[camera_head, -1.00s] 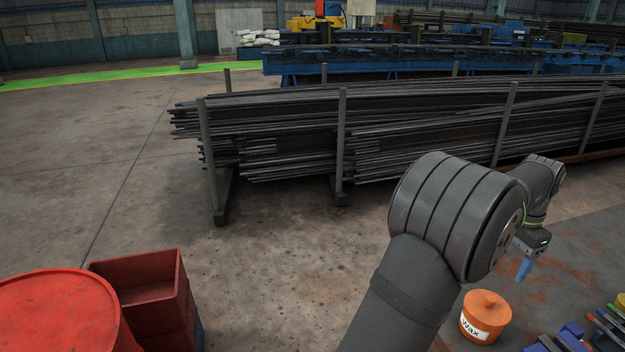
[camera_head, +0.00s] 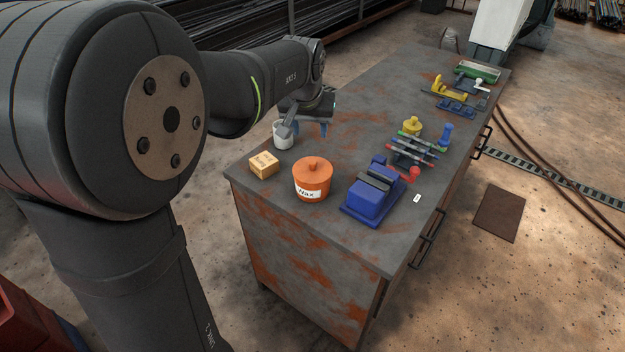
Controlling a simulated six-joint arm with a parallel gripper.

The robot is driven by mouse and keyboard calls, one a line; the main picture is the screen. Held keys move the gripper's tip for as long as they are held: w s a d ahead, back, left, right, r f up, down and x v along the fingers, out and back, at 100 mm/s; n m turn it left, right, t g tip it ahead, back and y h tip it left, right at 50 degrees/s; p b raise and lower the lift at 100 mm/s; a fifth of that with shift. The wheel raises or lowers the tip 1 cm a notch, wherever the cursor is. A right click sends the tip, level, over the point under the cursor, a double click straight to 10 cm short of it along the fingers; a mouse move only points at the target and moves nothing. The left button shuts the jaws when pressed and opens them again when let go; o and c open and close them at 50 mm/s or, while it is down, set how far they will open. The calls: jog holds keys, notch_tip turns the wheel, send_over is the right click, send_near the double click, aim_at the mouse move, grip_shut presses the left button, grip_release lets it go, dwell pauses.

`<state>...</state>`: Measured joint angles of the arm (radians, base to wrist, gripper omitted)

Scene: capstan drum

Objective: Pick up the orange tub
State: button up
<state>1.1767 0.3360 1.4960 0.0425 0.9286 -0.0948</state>
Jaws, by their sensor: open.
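The orange tub (camera_head: 311,182) stands upright on the near end of the grey, rust-stained workbench (camera_head: 340,245). It has a lid with a knob and a white label reading "Wax". My gripper (camera_head: 308,130) is behind the tub and higher in the picture, with its blue fingers pointing down and apart. It is open and holds nothing that I can see. One finger is close to or in front of a white cup (camera_head: 283,140); I cannot tell whether they touch.
A small wooden box (camera_head: 263,164) is left of the tub, and a blue vise (camera_head: 372,194) is close on its right. Beyond are a rack of coloured tools (camera_head: 412,150), a yellow container (camera_head: 412,126) and a green tray (camera_head: 477,71). The bench middle has bare room.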

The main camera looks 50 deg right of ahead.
send_over(313, 162)
jog(key=s+a, duration=0.1)
jog(key=a, duration=0.1)
notch_tip(313, 162, down, 11)
jog(key=shift+s+f, duration=0.1)
jog(key=shift+s, duration=0.05)
jog(key=shift+w+x, duration=0.2)
jog(key=shift+x, duration=2.4)
grip_shut()
